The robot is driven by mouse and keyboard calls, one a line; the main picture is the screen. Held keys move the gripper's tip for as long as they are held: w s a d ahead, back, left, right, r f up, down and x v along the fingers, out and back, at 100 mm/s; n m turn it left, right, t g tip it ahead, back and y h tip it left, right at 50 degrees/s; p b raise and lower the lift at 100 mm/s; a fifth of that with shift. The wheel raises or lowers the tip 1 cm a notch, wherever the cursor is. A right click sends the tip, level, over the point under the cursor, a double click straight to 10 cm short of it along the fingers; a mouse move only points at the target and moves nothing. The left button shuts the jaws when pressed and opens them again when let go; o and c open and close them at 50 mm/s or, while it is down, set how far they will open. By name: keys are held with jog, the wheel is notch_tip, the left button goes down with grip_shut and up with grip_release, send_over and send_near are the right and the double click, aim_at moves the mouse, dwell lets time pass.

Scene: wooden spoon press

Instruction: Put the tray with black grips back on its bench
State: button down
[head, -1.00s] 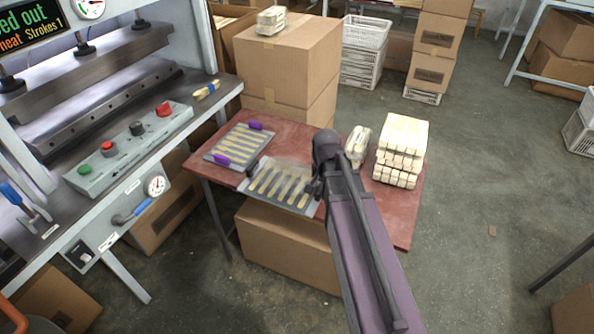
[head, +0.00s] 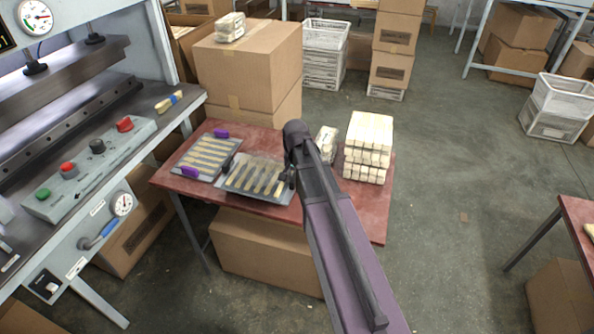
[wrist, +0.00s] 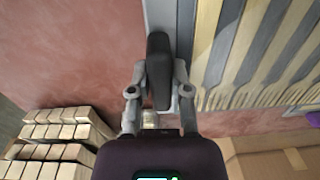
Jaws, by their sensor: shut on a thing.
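The tray with black grips (head: 262,164) is a grey plate with several wooden spoon blanks, at the front of the red bench (head: 345,205) in the head view. My gripper (head: 289,178) is at its right end, partly hidden by my arm. In the wrist view my gripper (wrist: 158,88) is shut on a black grip (wrist: 158,50). The tray's plate and spoon blanks (wrist: 255,50) extend to the right there. I cannot tell whether the tray rests on the bench or hangs just above it.
A tray with purple grips (head: 205,155) lies close on the left. Stacked pale blocks (head: 368,145) and a smaller bundle (head: 327,143) stand on the right. Cardboard boxes (head: 250,70) stand behind; the press (head: 85,165) is on the left.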

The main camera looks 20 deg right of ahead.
jog(key=w+d, duration=0.1)
jog(key=w, duration=0.1)
jog(key=w+d, duration=0.1)
jog(key=w, duration=0.1)
jog(key=w+d, duration=0.1)
jog(key=w, duration=0.2)
jog(key=shift+f+b, duration=0.3)
jog(key=shift+f, duration=0.1)
jog(key=shift+w, duration=0.1)
jog(key=shift+w+d, duration=0.15)
jog(key=shift+w, duration=0.05)
jog(key=shift+w+d+f+b, duration=0.1)
jog(key=shift+w+f+b, duration=0.1)
jog(key=shift+f+b, duration=0.25)
jog(key=shift+w+d+f+b, duration=0.1)
jog(key=shift+w+f+b, duration=0.05)
jog(key=shift+f+b, duration=1.25)
jog(key=shift+f, duration=0.1)
jog(key=c, duration=0.6)
grip_release()
jog(key=shift+o, duration=0.2)
